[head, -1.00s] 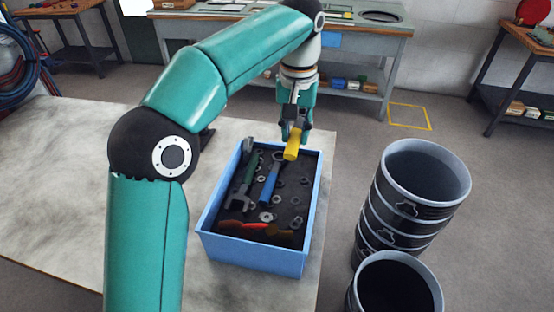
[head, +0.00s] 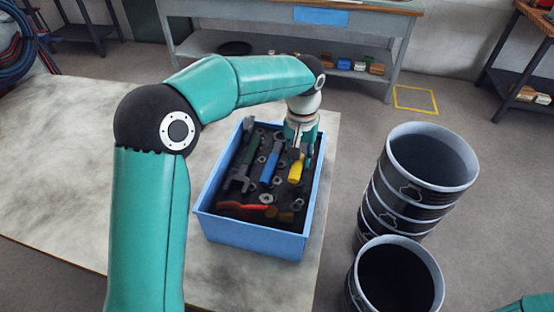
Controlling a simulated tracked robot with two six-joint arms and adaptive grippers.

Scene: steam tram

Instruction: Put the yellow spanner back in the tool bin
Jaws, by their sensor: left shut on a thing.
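The yellow spanner (head: 296,170) is inside the blue tool bin (head: 252,238), at its right side. My left gripper (head: 299,154) reaches down into the far right part of the bin and is shut on the spanner's far end. Whether the spanner touches the bin's floor I cannot tell. A small teal part of my right arm shows at the bottom right corner; its gripper is out of view.
The bin holds a green-handled tool (head: 247,160), a blue-handled tool (head: 271,163), a red-handled tool (head: 242,207) and several nuts. It stands on a pale table (head: 60,180). Dark drums (head: 415,185) stand close on the right. A workbench (head: 215,45) is behind.

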